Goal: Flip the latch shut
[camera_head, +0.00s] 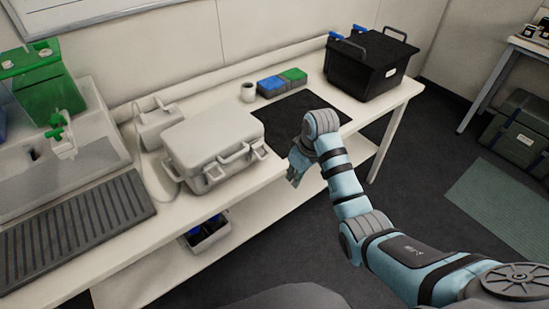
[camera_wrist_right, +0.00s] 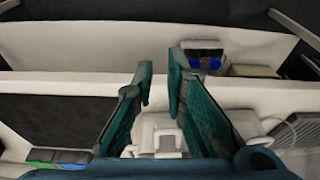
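A pale grey hard case (camera_head: 208,132) lies on the bench with its lid down. Its front carries a handle (camera_head: 235,153) and latches, one near the left front corner (camera_head: 213,173) and one near the right (camera_head: 259,149). Whether each latch is up or down is too small to tell. My right gripper (camera_head: 295,168) hangs in front of the bench edge, right of the case and apart from it. My left gripper is out of view.
A dark mat (camera_head: 288,122) lies right of the case, with a white cup (camera_head: 248,92) and blue-green boxes (camera_head: 282,82) behind. A black crate (camera_head: 370,65) stands at the bench's right end. A grey device (camera_head: 158,125) and a ribbed dark tray (camera_head: 75,228) are left.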

